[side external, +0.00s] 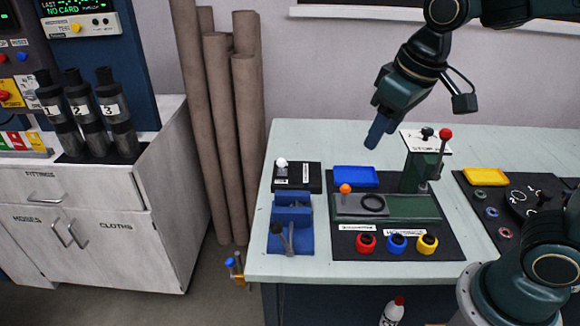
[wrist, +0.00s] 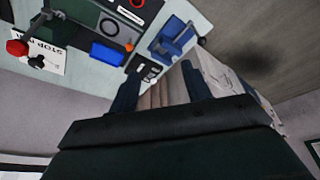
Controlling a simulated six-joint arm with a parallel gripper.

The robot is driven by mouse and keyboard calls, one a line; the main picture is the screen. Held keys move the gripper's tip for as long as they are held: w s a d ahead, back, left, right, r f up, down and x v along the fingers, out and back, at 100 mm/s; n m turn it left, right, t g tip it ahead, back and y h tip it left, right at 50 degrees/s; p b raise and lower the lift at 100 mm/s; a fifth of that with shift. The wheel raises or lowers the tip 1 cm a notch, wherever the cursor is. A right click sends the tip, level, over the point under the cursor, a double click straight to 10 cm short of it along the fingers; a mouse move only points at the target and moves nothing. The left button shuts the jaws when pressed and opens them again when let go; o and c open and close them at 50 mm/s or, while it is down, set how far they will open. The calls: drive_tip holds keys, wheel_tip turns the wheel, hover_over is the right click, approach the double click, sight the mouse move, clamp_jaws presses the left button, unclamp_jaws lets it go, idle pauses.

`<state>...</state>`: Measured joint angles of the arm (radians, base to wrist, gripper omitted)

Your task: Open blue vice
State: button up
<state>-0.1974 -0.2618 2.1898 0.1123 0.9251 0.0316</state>
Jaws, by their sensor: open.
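The blue vice (side external: 291,222) sits near the left front edge of the table, with a grey handle at its front. It also shows in the wrist view (wrist: 172,38), near the top. Whether its jaws are apart is too small to tell. My gripper (side external: 376,132) is high above the back of the table, up and to the right of the vice and well apart from it. In the wrist view its two fingers (wrist: 160,90) stand apart with nothing between them.
A black plate with a white knob (side external: 282,163) lies behind the vice. To its right are a blue tray (side external: 355,176), a green fixture with an orange knob (side external: 345,188), and a tall post with a red-knobbed lever (side external: 445,134). Red, blue and yellow rings lie in front. Brown tubes stand left of the table.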

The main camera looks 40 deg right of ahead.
drive_tip(key=w+a+f+g, duration=0.2)
drive_tip(key=w+a+f, duration=0.3)
drive_tip(key=w+a, duration=0.3)
drive_tip(key=n+g+h, duration=0.1)
drive_tip(key=h, duration=0.1)
approach(276, 226)
drive_tip(key=shift+w+d+r, duration=0.15)
drive_tip(key=shift+w+r, duration=0.05)
drive_tip(key=shift+r, duration=0.15)
drive_tip(key=f, duration=0.4)
drive_tip(key=d+f, duration=0.1)
drive_tip(key=f, duration=0.4)
drive_tip(key=d+f, duration=0.1)
drive_tip(key=f, duration=0.3)
drive_tip(key=shift+w+d+f, duration=0.2)
drive_tip(key=shift+w+f, duration=0.05)
clamp_jaws()
